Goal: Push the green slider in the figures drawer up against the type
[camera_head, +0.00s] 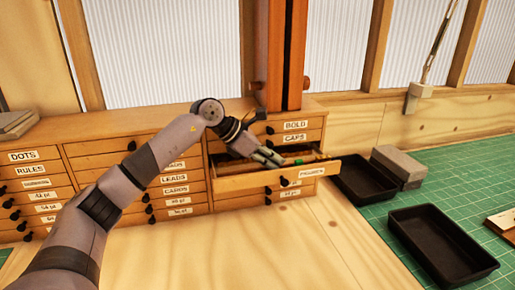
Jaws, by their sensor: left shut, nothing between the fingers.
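The figures drawer (277,182) is pulled open from the cabinet on the bench, with its label on the front. The small green slider (299,162) shows inside it, toward the right part of the drawer. My left gripper (276,162) is shut and empty, with its fingertips at the drawer's inside, just left of the slider. I cannot tell whether the fingertips touch the slider. The type in the drawer is too small and too hidden to make out clearly. My right gripper is not in view.
The cabinet's other labelled drawers (178,190) are shut. Black trays (440,243) and a grey block (399,166) lie on the green mat (465,170) at right. The bare wooden bench (240,250) in front is clear.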

